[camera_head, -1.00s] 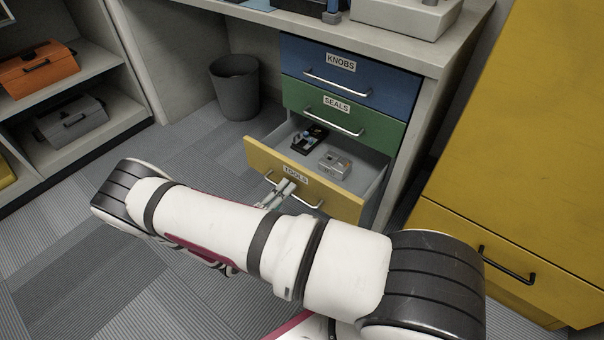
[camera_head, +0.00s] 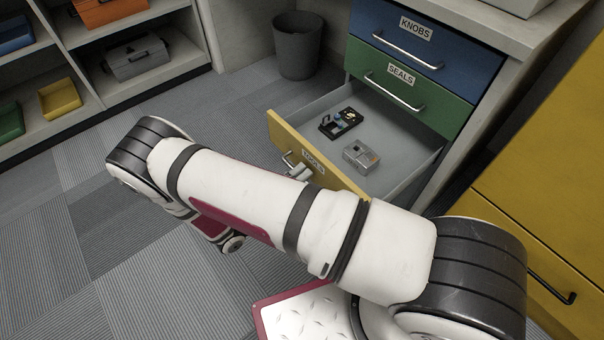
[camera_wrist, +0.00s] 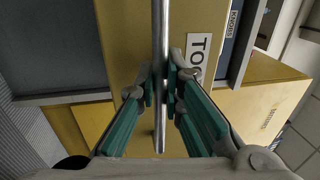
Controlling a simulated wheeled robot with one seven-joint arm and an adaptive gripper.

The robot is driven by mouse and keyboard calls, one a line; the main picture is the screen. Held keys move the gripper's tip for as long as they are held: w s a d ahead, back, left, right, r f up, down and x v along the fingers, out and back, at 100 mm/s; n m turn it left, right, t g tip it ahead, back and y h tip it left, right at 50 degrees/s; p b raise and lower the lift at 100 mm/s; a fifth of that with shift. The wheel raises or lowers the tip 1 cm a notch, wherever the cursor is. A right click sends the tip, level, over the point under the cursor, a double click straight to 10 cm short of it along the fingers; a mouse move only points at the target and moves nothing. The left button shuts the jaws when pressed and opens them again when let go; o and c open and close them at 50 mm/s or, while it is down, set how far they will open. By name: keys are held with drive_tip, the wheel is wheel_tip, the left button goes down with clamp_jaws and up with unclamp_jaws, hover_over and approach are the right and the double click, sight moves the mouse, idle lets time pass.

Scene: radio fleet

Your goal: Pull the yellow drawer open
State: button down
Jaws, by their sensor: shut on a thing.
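The yellow drawer (camera_head: 283,135), labelled TOOLS, is the lowest of the stack and stands well open. Its grey inside shows a black device with blue parts (camera_head: 340,122) and a small silver box (camera_head: 361,156). My gripper (camera_head: 300,172) is at the drawer's front, partly hidden by my arm in the head view. In the wrist view my gripper (camera_wrist: 161,88) is shut on the drawer's metal bar handle (camera_wrist: 160,35), with the fingers on either side of it. Part of the TOOLS label (camera_wrist: 199,55) shows beside the handle.
Above are the shut green SEALS drawer (camera_head: 440,100) and blue KNOBS drawer (camera_head: 455,50). A grey bin (camera_head: 297,48) stands behind. A yellow cabinet (camera_head: 545,190) is at the right, and shelves with boxes (camera_head: 90,90) are at the left. The carpet at the left is clear.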

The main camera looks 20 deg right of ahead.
drive_tip(key=c, duration=2)
unclamp_jaws()
drive_tip(key=shift+o, duration=0.2)
drive_tip(key=shift+a, duration=0.15)
drive_tip(key=v, duration=1.1)
drive_tip(key=shift+a, duration=0.4)
drive_tip(key=shift+s+f, duration=0.1)
drive_tip(key=shift+f, duration=0.05)
